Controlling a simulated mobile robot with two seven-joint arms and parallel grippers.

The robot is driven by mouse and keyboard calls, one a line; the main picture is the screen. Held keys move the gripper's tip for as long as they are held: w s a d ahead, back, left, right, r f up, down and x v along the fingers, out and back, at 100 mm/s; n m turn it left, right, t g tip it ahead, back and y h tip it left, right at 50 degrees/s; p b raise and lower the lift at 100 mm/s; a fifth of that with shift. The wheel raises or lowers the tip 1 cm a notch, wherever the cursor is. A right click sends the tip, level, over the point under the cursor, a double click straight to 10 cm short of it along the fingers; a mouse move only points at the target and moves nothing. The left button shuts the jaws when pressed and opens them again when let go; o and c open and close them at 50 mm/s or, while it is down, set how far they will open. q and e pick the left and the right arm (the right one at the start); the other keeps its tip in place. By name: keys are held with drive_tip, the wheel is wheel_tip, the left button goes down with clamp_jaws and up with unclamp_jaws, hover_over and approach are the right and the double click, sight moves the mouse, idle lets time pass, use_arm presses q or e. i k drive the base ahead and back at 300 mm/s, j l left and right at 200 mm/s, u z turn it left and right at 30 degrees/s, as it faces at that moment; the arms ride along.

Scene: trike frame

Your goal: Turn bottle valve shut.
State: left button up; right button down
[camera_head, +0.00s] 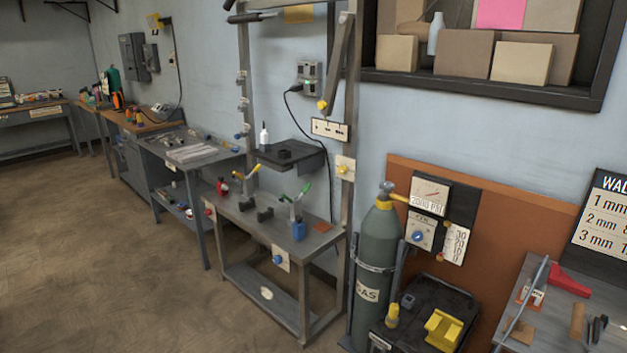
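A tall grey-green gas bottle (372,275) stands upright against the wall, right of centre, with a label reading GAS. Its valve (386,187) is a small grey-blue knob on top, above a yellow collar. Whether the valve is open or shut cannot be told from here. A metal bracket (375,267) goes around the bottle. Neither of my grippers is in view.
A small workbench (240,217) with clamps stands left of the bottle. A black cart (440,293) with a yellow block (443,330) is right of it, and a grey table (560,310) stands further right. Open floor (130,270) lies at the left.

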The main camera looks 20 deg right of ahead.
sight(383, 185)
drive_tip(key=z, duration=0.4)
drive_tip(key=i+z, duration=0.1)
drive_tip(key=z, duration=0.65)
drive_tip(key=i+z, duration=0.1)
drive_tip(key=z, duration=0.25)
drive_tip(key=i+j+z, duration=0.3)
drive_tip(key=z, duration=0.15)
drive_tip(key=i+j+z, duration=0.3)
drive_tip(key=j+z, duration=0.2)
drive_tip(key=i+j+z, duration=0.1)
drive_tip(key=j, duration=0.2)
drive_tip(key=i+j, duration=0.2)
drive_tip(key=j, duration=0.15)
drive_tip(key=i+j+z, duration=0.15)
drive_tip(key=j, duration=0.15)
